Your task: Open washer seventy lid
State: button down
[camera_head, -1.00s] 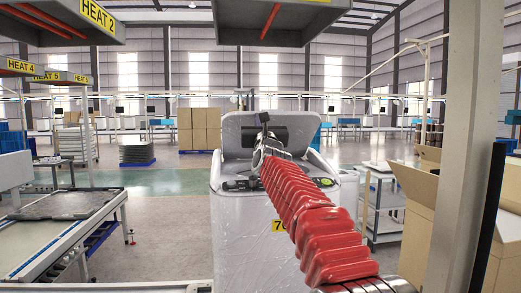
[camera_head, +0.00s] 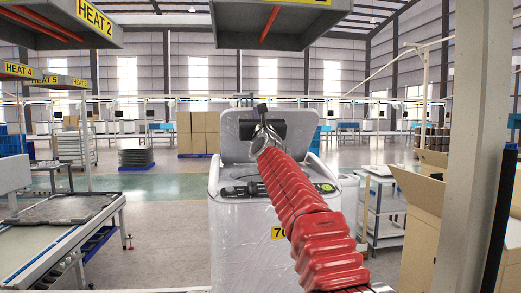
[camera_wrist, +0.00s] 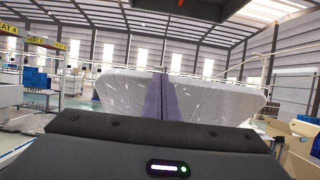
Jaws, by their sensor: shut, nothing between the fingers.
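The white washer (camera_head: 240,245) stands in front of me with a yellow label that begins with 70, partly covered by my red-sleeved arm. Its lid (camera_head: 235,150) is raised and stands steeply at the back of the top. The lid also shows as a broad pale panel in the wrist view (camera_wrist: 215,98). My gripper (camera_head: 262,108) is in front of the lid's dark central patch. In the wrist view its purple-grey fingers (camera_wrist: 158,78) are together and empty, overlapping the lid's middle. I cannot tell whether they touch it.
A conveyor table (camera_head: 60,235) runs along the left. An open cardboard box (camera_head: 410,230) and a grey post (camera_head: 470,150) stand at the right. A shelf cart (camera_head: 383,210) is right of the washer. A grey hood (camera_head: 280,25) hangs overhead. Floor left of the washer is clear.

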jog(key=shift+s+f, duration=0.1)
jog(key=s+r+v, duration=0.1)
jog(key=r+v, duration=0.1)
jog(key=v, duration=1)
jog(key=shift+s+d, duration=0.15)
jog(key=shift+s, duration=0.15)
dwell(0.5)
